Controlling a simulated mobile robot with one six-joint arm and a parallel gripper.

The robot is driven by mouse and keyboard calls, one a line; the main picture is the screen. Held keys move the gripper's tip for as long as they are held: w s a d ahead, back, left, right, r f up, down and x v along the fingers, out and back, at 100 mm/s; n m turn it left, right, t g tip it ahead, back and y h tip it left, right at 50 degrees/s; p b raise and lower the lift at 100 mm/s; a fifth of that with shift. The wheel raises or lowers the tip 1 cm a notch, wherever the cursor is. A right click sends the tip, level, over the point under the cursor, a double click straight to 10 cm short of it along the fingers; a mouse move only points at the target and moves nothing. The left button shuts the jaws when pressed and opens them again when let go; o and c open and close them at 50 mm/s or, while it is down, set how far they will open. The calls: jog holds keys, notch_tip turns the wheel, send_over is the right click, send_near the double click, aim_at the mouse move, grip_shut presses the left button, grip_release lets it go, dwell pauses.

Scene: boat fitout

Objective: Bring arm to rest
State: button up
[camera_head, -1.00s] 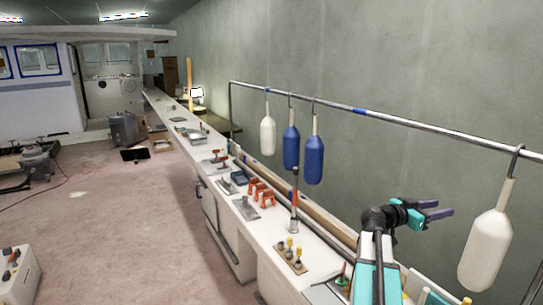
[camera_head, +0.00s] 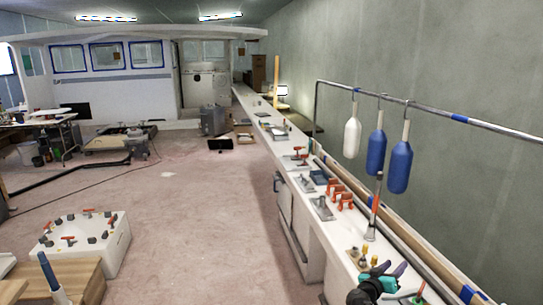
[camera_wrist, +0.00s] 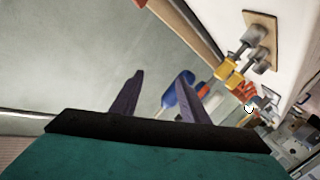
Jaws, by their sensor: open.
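My gripper (camera_head: 390,272) is at the bottom right of the head view, low over the near end of the white bench (camera_head: 325,232). Its dark purple fingers are spread and nothing shows between them. In the wrist view my gripper (camera_wrist: 160,98) also shows its two fingers apart, with a blue fender (camera_wrist: 178,88) beyond them in the background. Most of my arm is outside the head view.
A white fender (camera_head: 352,138) and two blue fenders (camera_head: 376,154) hang from a metal rail (camera_head: 440,113) along the wall. Orange clamps (camera_head: 340,195) and yellow-topped fittings (camera_head: 363,256) stand on the bench. A white box with valves (camera_head: 85,240) stands left. The middle floor is open.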

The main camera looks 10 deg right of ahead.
jog(key=w+a+f+n+t+y, duration=0.2)
jog(key=a+f+n+y, duration=0.15)
jog(key=a+f, duration=0.55)
jog(key=w+a+f+n+t+y, duration=0.25)
jog(key=a+f+y, duration=0.35)
jog(key=a, duration=0.5)
jog(key=s+a+f+n+g+y+b, duration=0.1)
jog(key=s+a+f+n+g+y, duration=0.15)
jog(key=s+a+f, duration=0.45)
jog(key=s+a+f+n+g+y, duration=0.2)
jog(key=a+f+y, duration=0.1)
jog(key=a+f, duration=0.7)
jog(key=s+a+f+g, duration=0.2)
jog(key=s+f, duration=0.1)
jog(key=s, duration=0.3)
jog(key=s+a+f+g+y, duration=0.1)
jog(key=s+a+f+g, duration=0.2)
jog(key=s, duration=0.4)
jog(key=s+a+f+g, duration=0.1)
jog(key=s+f+g, duration=0.1)
jog(key=s+f, duration=0.3)
jog(key=s+d+r+m+g+h, duration=0.1)
jog(key=s+g, duration=0.3)
jog(key=s, duration=0.4)
jog(key=s+d+r+m+g, duration=0.2)
jog(key=s+d+m+g, duration=0.1)
jog(key=s, duration=0.6)
jog(key=shift+s+r+g+h, duration=0.2)
jog(key=shift+s+g+h, duration=0.1)
jog(key=shift+g+h, duration=0.15)
